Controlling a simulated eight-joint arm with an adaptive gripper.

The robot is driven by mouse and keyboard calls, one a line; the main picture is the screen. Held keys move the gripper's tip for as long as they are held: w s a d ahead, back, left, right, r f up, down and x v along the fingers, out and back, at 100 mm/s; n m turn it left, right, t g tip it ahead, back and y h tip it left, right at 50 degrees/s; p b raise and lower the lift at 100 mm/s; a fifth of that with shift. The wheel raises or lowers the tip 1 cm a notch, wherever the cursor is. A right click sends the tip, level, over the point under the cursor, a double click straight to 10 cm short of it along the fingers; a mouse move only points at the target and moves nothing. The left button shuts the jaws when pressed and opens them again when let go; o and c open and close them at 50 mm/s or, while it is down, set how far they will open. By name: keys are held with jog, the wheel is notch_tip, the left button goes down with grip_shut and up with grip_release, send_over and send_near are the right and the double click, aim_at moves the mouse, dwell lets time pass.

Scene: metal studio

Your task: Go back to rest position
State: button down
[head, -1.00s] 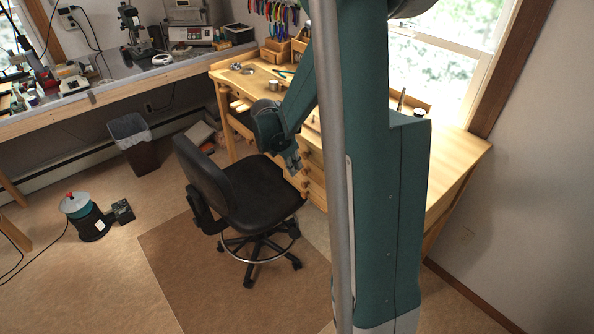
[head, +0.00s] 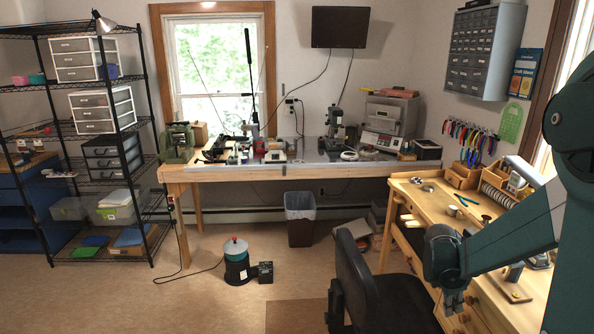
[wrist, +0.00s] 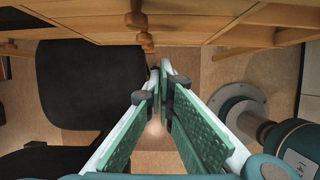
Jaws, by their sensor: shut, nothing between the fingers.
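My gripper (head: 453,303) hangs at the end of my teal arm, low in front of the wooden workbench (head: 420,197) and just right of the black chair (head: 358,280). In the wrist view, its two green-padded fingers (wrist: 165,78) run together at their tips. It is shut with nothing held between the fingers. The chair seat (wrist: 88,85) lies left of the fingers in that view, and the bench's drawer fronts (wrist: 200,22) with round knobs cross the top. My gripper looks apart from both, but the exact gaps are hard to judge.
A long bench (head: 345,167) with tools runs along the back wall, with a waste bin (head: 300,222) below. A black shelf rack (head: 85,131) stands at left. The floor at front left is clear.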

jog(key=s+a+r+m+t+y, duration=0.1)
jog(key=s+a+r+m+t, duration=0.2)
jog(key=a+r, duration=0.45)
jog(key=s+a+r+m+y, duration=0.1)
jog(key=s+a+r+m, duration=0.4)
jog(key=a, duration=0.4)
jog(key=s+a+r+m+t+y, duration=0.1)
jog(key=s+a+r+m+t, duration=0.1)
jog(key=s+a+m, duration=0.3)
jog(key=s+a+r+m+t+y, duration=0.1)
jog(key=s+a+r+m+t, duration=0.1)
jog(key=s+a, duration=0.5)
jog(key=shift+a+r+m, duration=0.9)
jog(key=shift+a+m, duration=0.5)
jog(key=shift+a, duration=0.5)
jog(key=shift+s, duration=0.1)
